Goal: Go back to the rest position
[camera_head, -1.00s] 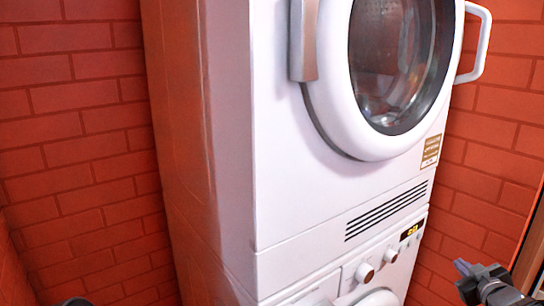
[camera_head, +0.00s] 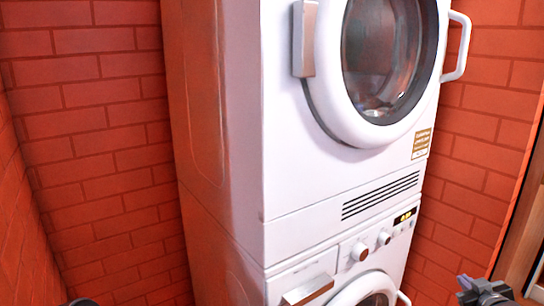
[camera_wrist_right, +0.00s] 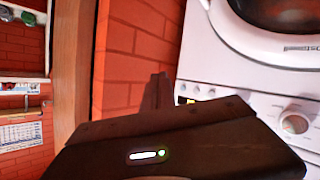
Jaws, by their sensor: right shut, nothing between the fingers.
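My right gripper (camera_head: 484,290) is at the lower right corner of the head view, in front of the brick wall and to the right of the lower machine. It is shut and empty. In the right wrist view its dark fingers (camera_wrist_right: 157,92) point toward the brick wall, beside the machine's control panel. Only a small dark piece shows at the bottom left edge of the head view, and I cannot tell whether it belongs to my left gripper.
A white upper machine (camera_head: 300,190) with a round glass door stands on a lower washer (camera_head: 300,275) with knobs and a display. Red brick walls (camera_head: 100,150) stand behind and beside them. A wooden frame (camera_head: 520,240) is at the right. The wrist view shows shelves (camera_wrist_right: 20,80) at left.

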